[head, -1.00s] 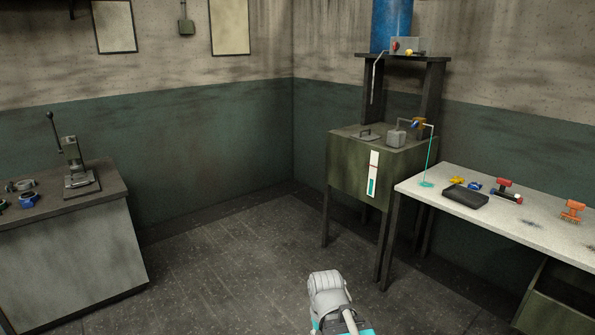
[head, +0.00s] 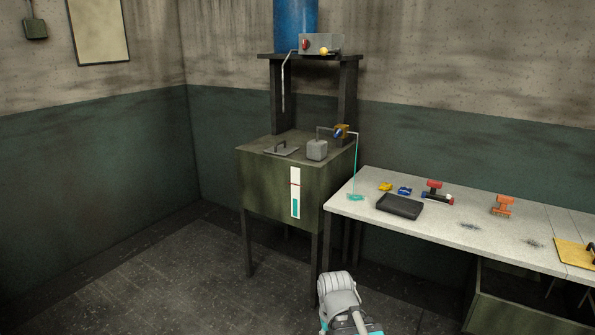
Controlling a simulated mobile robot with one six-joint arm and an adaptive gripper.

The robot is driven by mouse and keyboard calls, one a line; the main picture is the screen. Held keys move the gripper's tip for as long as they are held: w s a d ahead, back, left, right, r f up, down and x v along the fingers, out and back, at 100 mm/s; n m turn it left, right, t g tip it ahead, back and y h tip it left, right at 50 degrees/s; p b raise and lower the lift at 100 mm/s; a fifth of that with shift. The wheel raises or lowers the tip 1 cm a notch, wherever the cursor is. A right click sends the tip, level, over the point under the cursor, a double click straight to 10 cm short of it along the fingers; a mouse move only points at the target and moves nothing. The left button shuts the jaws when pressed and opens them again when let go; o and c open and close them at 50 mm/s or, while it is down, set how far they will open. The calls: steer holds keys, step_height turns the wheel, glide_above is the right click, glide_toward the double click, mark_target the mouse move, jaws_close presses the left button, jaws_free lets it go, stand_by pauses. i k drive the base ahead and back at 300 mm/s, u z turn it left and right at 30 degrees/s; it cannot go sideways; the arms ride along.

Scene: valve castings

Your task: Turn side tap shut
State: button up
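The side tap (head: 341,131) is a small brass-coloured body with a blue handle, on a pipe at the right side of the green tank (head: 265,190). A thin teal stream (head: 355,170) falls from the pipe's end to a teal puddle (head: 356,197) on the white table. A white gauge strip (head: 295,193) on the tank's front shows a teal column below a red mark. Part of my arm (head: 340,300) shows at the bottom centre, well below and in front of the tank. My gripper's fingers are not visible.
The white table (head: 460,235) stands right of the tank, bearing a black tray (head: 399,206), a red-handled tool (head: 435,190) and an orange brush (head: 502,205). A blue drum (head: 295,25) and a grey box (head: 321,43) sit on the shelf above. Floor (head: 190,270) at left is clear.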

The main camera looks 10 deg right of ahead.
mark_target(337, 132)
steer(key=z, duration=0.35)
steer(key=i, duration=0.95)
steer(key=z, duration=0.4)
steer(key=k, duration=0.95)
steer(key=z, duration=0.1)
steer(key=i, duration=0.75)
steer(key=z, duration=0.05)
